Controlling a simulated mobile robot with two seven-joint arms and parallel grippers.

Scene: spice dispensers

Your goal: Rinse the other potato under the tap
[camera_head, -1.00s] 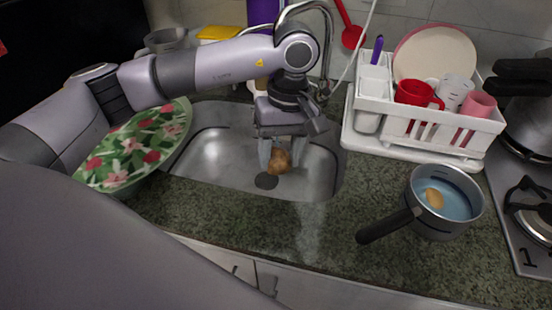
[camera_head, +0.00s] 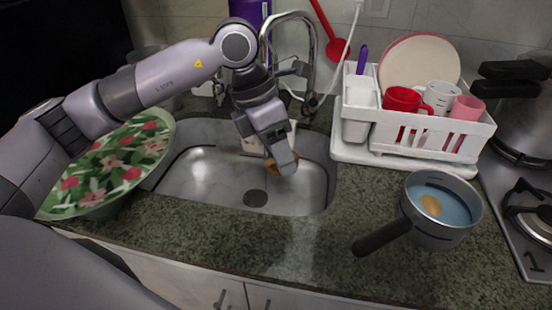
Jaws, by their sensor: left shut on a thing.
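My left gripper (camera_head: 280,160) is shut on a brown potato (camera_head: 270,165), held over the sink basin (camera_head: 215,180). The gripper's finger covers part of the potato. The metal tap (camera_head: 310,50) stands behind the sink, its neck arching up just behind my left wrist; I cannot make out water running. Another, peeled-looking potato (camera_head: 431,205) lies in water in the saucepan (camera_head: 445,210) on the counter at right. My right gripper is not in view.
A white dish rack (camera_head: 410,140) with red, white and pink mugs and plates stands right of the sink. A floral bowl (camera_head: 115,165) is at the left. The stove (camera_head: 530,215) is at far right. The counter (camera_head: 300,245) in front of the sink is clear.

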